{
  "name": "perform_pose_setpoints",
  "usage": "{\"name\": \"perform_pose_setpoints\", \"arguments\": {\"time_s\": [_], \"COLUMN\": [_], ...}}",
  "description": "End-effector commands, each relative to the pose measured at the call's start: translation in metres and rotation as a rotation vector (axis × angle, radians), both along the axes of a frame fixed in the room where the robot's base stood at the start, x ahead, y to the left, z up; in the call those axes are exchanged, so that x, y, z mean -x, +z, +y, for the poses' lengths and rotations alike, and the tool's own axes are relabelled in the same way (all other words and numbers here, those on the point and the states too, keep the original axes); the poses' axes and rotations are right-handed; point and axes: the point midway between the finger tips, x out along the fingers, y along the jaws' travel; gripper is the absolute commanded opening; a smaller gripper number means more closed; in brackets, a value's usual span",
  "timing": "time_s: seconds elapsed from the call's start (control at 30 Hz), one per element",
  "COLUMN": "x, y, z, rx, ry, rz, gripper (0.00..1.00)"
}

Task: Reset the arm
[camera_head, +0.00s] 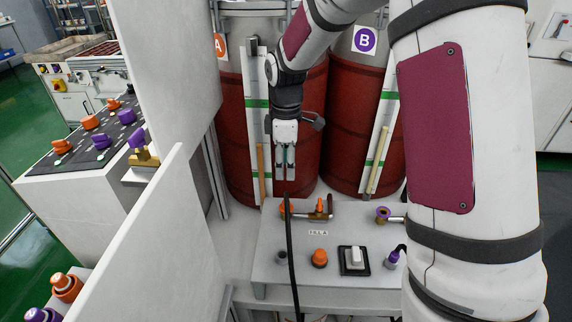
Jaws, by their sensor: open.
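My gripper (285,163) hangs pointing down near the picture's middle, in front of the red drum marked A (314,118). Its jaws are open, and I see nothing held between them. It is above the back edge of a small grey bench (269,239). A black cable (291,255) runs down in the picture from below the gripper across the bench. My arm reaches in from the right and hides part of the drum marked B (347,112).
The bench bears an orange-handled valve (319,207), an orange knob (319,258), a white rocker switch (354,258) and a purple-ended fitting (393,259). White panels (150,240) stand on the left. Beyond them, a dark board (85,150) holds several orange and purple knobs.

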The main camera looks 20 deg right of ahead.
Motion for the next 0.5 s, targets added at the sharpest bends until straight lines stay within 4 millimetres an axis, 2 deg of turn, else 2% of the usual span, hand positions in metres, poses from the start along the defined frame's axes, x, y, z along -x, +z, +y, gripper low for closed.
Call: {"name": "perform_pose_setpoints", "arguments": {"time_s": [0.27, 0.37, 0.5], "x": [0.003, 0.011, 0.035], "y": [0.005, 0.02, 0.055], "z": [0.0, -0.001, -0.002], "rx": [0.002, 0.008, 0.017], "ry": [-0.013, -0.053, -0.16], "rz": [-0.006, -0.02, -0.058], "gripper": [0.42, 0.42, 0.42]}}
